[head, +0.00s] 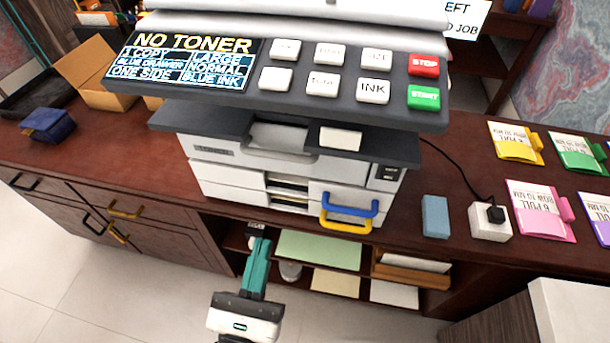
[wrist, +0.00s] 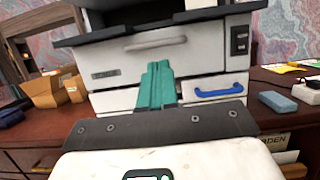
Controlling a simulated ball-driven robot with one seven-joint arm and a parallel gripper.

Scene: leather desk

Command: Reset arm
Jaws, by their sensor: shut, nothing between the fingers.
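My gripper (head: 257,240) shows in the head view below the front edge of the desk, in front of the open shelf. It also shows in the wrist view (wrist: 155,70), its teal fingers together with nothing between them. The fingers point toward the front of the white copier (head: 225,185) and look apart from it in the head view. The copier (wrist: 115,100) fills much of the wrist view, with a blue drawer handle (wrist: 219,91) to the right of the fingers.
The copier's panel (head: 195,60) reads "NO TONER". A yellow handle (head: 345,226) sits below the blue one. The shelf under the desk holds paper stacks (head: 318,250). A cardboard box (head: 100,75) is at left; a blue block (head: 435,217) and a white box (head: 490,221) are at right.

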